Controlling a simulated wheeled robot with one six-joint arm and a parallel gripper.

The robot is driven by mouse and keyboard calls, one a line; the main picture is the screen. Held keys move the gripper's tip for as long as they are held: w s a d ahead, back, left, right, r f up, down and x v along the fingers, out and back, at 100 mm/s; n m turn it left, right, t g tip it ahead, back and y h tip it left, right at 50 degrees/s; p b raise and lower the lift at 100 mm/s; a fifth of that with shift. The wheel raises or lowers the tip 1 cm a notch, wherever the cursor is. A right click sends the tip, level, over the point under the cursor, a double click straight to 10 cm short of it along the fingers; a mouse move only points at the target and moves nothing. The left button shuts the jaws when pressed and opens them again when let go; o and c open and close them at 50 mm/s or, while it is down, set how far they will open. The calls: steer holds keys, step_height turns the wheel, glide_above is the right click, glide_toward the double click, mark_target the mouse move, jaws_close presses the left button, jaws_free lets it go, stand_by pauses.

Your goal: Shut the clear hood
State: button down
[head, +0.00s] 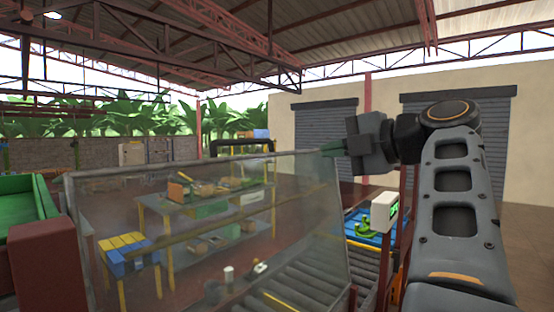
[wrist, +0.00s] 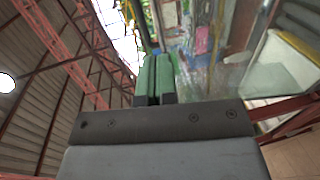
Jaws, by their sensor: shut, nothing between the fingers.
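The clear hood (head: 215,235) is a large see-through panel that stands raised and slightly tilted across the middle of the head view. My gripper (head: 332,149) is at its upper right corner, with the green fingertips close to the top edge. I cannot tell whether they touch it. In the wrist view the green fingers (wrist: 155,75) are together with nothing between them. A hazy clear surface, likely the hood (wrist: 228,72), shows beyond and to the right of them.
Behind the panel are a work table (head: 205,207) with small items and a blue-and-yellow stool (head: 128,252). A roller conveyor (head: 305,282) runs at lower right. A green bin (head: 28,205) is at left.

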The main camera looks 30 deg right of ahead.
mark_target(268, 159)
steer(key=p+x, duration=0.4)
steer(key=x, duration=0.8)
steer(key=shift+r, duration=0.1)
steer(key=shift+w+a+f, duration=0.2)
steer(key=shift+w+f, duration=0.05)
steer(key=shift+w, duration=0.3)
steer(key=shift+w+a, duration=0.1)
